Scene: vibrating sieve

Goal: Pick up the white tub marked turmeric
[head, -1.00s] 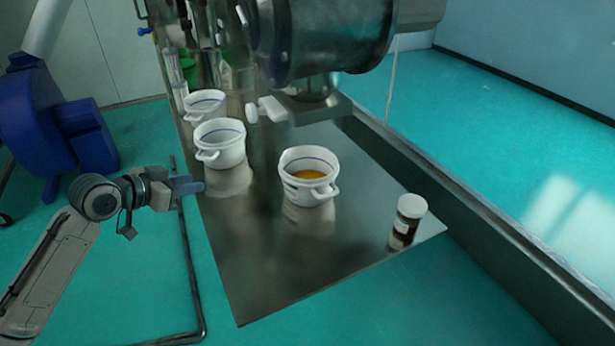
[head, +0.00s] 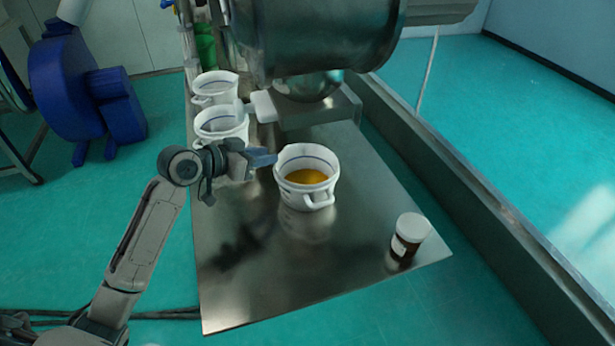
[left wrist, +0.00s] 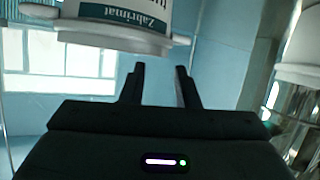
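A white two-handled tub (head: 292,194) holding orange-yellow powder stands upright on the steel table in the head view; its marking is not readable there. My left gripper (head: 266,157) is beside its upper left rim, with no clear grip on it. In the left wrist view my left gripper's fingers (left wrist: 161,84) are apart with nothing between them. A white tub (left wrist: 118,34) with a teal label fills the top left there, cut off by the frame; I cannot tell which tub it is. My right gripper is not in view.
Two other white tubs, a nearer one (head: 222,124) and a farther one (head: 214,88), stand behind my left gripper. A brown jar with a white lid (head: 409,238) stands near the table's right corner. A large steel machine (head: 315,40) overhangs the back. The table's front (head: 290,262) is clear.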

